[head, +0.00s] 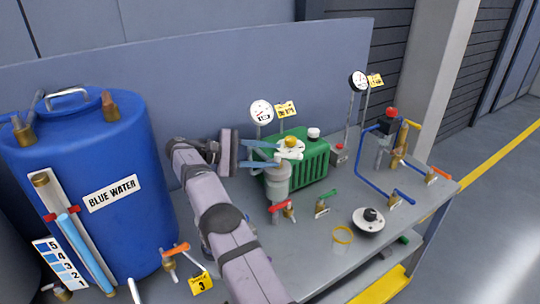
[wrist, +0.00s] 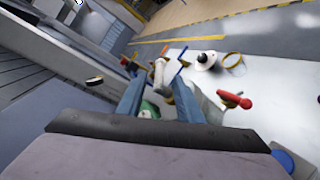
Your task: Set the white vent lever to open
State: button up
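The white vent lever (head: 291,154) shows in the head view just below a brass cap, in front of the green ribbed unit (head: 309,165). Above a grey cylinder (head: 276,181), my gripper (head: 279,154) points right, with its two blue fingers apart and their tips at the lever. In the wrist view my gripper (wrist: 156,88) is open, and a pale rod-like part (wrist: 159,74), perhaps the lever, shows between the fingertips. I cannot tell whether either finger touches it. The fingers partly hide the lever's near end.
The blue water tank (head: 112,235) stands at the left. A red-handled valve (head: 280,205) and a green-handled valve (head: 326,203) stand in front. A yellow ring (head: 343,235) and a white disc with a black knob (head: 369,221) lie on the grey bench. Blue pipework (head: 369,176) stands at the right.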

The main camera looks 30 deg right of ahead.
jog(key=shift+s+d+r, duration=0.1)
jog(key=shift+s+d, duration=0.05)
grip_shut()
jog(key=s+d+r+m+t+y+p, duration=0.2)
jog(key=s+d+r+m+y+p, duration=0.35)
jog(key=d+m+y+p, duration=0.3)
jog(key=w+r+m+t+y, duration=0.2)
jog(key=w+r+t+y, duration=0.2)
jog(key=r+t, duration=0.2)
jog(key=shift+w+a, duration=0.3)
jog(key=shift+w, duration=0.1)
